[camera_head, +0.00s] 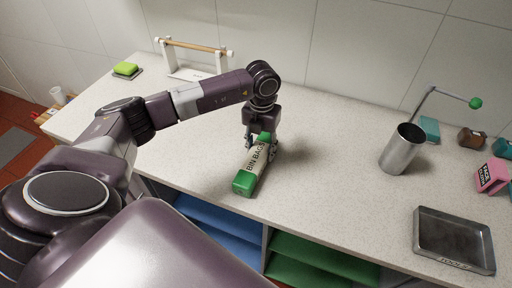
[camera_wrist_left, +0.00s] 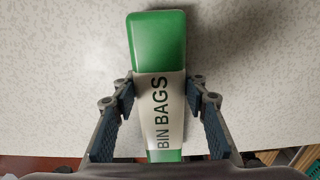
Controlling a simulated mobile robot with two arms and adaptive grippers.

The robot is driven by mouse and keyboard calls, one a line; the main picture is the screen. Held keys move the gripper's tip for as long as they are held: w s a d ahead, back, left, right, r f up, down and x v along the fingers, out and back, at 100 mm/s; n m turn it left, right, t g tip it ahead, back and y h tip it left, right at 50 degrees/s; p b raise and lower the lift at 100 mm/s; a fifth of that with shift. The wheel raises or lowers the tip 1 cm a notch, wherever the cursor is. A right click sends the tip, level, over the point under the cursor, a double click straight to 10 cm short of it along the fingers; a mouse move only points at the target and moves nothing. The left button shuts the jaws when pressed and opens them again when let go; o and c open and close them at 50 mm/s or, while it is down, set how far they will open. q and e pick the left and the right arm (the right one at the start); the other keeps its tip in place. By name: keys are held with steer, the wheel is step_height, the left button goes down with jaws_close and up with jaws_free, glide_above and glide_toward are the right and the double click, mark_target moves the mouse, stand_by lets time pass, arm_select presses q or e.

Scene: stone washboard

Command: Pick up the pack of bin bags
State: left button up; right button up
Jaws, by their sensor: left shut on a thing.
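The pack of bin bags (camera_head: 245,179) is a long box with green ends and a pale middle band lettered BIN BAGS. It is on or just above the speckled worktop near its front edge; I cannot tell whether it touches the surface. My left gripper (camera_head: 262,148) comes down from above and is shut on the middle of the pack. In the left wrist view the pack (camera_wrist_left: 158,40) runs lengthwise between the two fingers (camera_wrist_left: 161,90), which close on the sides of its pale band. My right gripper is not in view.
The speckled worktop (camera_head: 330,180) is clear around the pack. To the right are a metal cylinder (camera_head: 402,150), a dark square tray (camera_head: 453,240) and a pink box (camera_head: 490,176). A roll holder (camera_head: 190,75) and a green sponge (camera_head: 126,69) are at the back left. Open shelves (camera_head: 310,260) lie below the front edge.

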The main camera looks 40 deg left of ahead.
arm_select(q)
steer(key=shift+c, duration=1.3)
steer(key=c, duration=0.3)
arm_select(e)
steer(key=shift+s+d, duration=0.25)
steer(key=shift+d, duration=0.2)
arm_select(q)
steer(key=shift+r, duration=0.1)
